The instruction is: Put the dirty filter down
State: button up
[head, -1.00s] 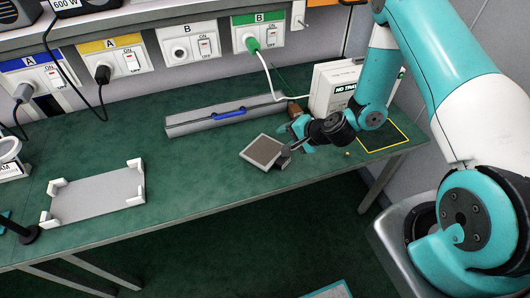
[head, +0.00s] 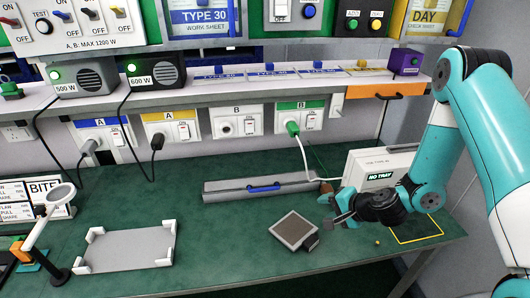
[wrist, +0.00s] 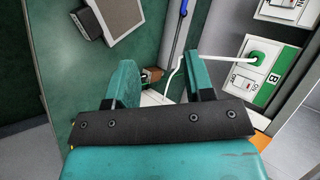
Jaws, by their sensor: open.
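The dirty filter (head: 297,231) is a flat square with a brownish-grey face, a light frame and a dark block on one edge. It lies on the green bench top, towards its front edge. It also shows at the upper left of the wrist view (wrist: 107,18). My gripper (head: 338,211) is just to the right of the filter and apart from it. In the wrist view its two teal fingers (wrist: 160,82) are spread with nothing between them.
A grey case with a blue handle (head: 262,187) lies behind the filter. A white box marked NO TRAY (head: 375,168) stands behind my gripper. A white cornered tray (head: 128,247) is at left. A yellow-outlined patch (head: 418,229) is at right. Bench between tray and filter is clear.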

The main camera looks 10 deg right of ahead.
jog(key=s+a+r+n+g+y+b, duration=0.1)
jog(key=s+a+r+n+g+b, duration=0.2)
jog(key=a+r+n, duration=0.4)
jog(key=s+a+r+n+g+y, duration=0.15)
jog(key=s+a+r+n, duration=0.3)
jog(key=r, duration=0.45)
jog(key=s+r+n+g+h+b, duration=0.1)
jog(key=s+r+n+g+h, duration=0.1)
jog(key=s, duration=0.6)
jog(key=s+r+n+g+h+b, duration=0.1)
jog(key=s+r+n+h, duration=0.1)
jog(key=s+r+n, duration=0.3)
jog(key=s+r, duration=0.1)
jog(key=s, duration=0.2)
jog(key=shift+s+g+b, duration=0.3)
jog(key=shift+s+g, duration=0.05)
jog(key=shift+s, duration=0.05)
jog(key=shift+d+r, duration=0.1)
jog(key=shift+d, duration=0.1)
